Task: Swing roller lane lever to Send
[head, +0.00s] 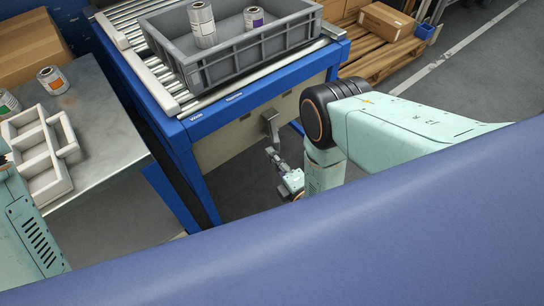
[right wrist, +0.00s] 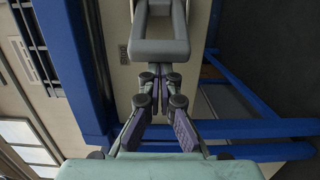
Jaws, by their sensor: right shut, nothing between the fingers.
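The roller lane lever (head: 271,125) is a grey handle on the beige panel under the lane's blue front rail. In the right wrist view the lever (right wrist: 160,48) shows as a grey loop. Two small white labels (head: 234,96) on the rail are too small to read. My right gripper (head: 270,151) is just below the lever in the head view. In the right wrist view the gripper (right wrist: 156,76) is shut and empty, its fingertips at the loop's near end; I cannot tell whether they touch. My left gripper is out of view.
The roller lane (head: 123,22) carries a grey crate (head: 240,54) with two cans. At left a metal table (head: 100,125) holds a pale divided tray (head: 58,186) and cans. Blue lane legs (head: 190,175) stand near my right gripper. A pallet (head: 370,55) with boxes lies behind.

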